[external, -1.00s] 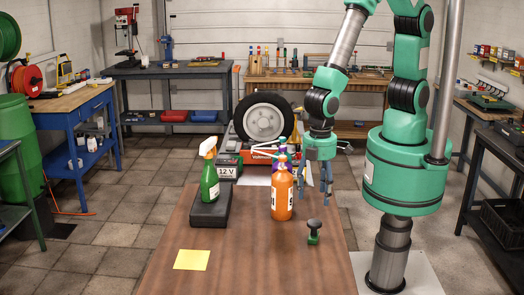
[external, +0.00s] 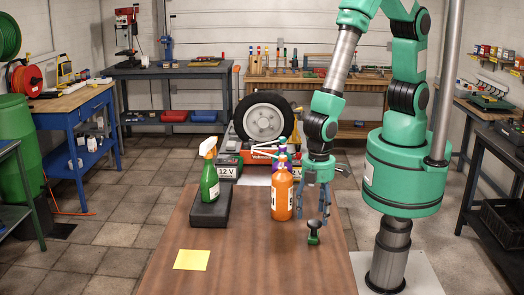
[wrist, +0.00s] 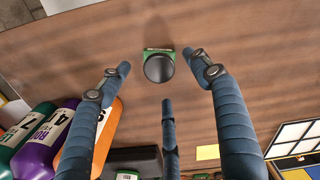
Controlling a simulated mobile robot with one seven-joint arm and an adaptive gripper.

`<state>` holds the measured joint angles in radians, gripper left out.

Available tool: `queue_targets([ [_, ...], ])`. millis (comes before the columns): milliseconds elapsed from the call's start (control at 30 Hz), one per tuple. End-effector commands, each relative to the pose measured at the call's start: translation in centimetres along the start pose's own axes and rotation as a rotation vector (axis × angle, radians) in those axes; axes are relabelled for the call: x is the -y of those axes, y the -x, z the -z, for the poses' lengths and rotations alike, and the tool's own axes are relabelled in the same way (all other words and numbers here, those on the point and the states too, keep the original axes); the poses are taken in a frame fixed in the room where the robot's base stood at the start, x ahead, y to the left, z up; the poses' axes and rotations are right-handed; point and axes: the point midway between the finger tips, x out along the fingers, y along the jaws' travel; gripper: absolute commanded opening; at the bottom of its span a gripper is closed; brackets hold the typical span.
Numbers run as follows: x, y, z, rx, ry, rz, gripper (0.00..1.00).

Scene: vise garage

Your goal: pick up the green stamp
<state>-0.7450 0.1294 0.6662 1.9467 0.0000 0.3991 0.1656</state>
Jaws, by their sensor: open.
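The green stamp (external: 314,233) stands upright near the right edge of the brown table (external: 250,255). It has a dark round knob on top and a green base. In the wrist view the stamp (wrist: 159,66) shows from above, with its black knob ahead of and between the spread fingers. My gripper (external: 314,215) is open and empty, just above and beyond the stamp in the external view. I see no finger clearly touching the stamp.
An orange bottle (external: 282,196) stands close left of my gripper, with purple and teal bottles behind it. A yellow note (external: 192,260) lies front left. The table's front middle is clear.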

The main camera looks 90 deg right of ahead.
Motion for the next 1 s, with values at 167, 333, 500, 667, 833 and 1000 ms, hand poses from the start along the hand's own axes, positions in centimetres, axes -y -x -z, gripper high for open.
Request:
queue_targets([
  [167,0.0,-1.4,-0.1,0.001,0.000,0.000,0.64],
  [333,0.0,-1.6,0.0,0.000,0.000,0.000,0.64],
  [500,0.0,-1.6,0.0,0.000,0.000,0.000,0.64],
  [667,0.0,-2.1,-0.1,0.002,0.000,0.000,0.64],
  [833,-0.1,-3.8,-0.1,0.002,0.000,0.000,0.64],
  [1000,-0.1,-5.7,-0.1,0.001,0.000,0.000,0.64],
])
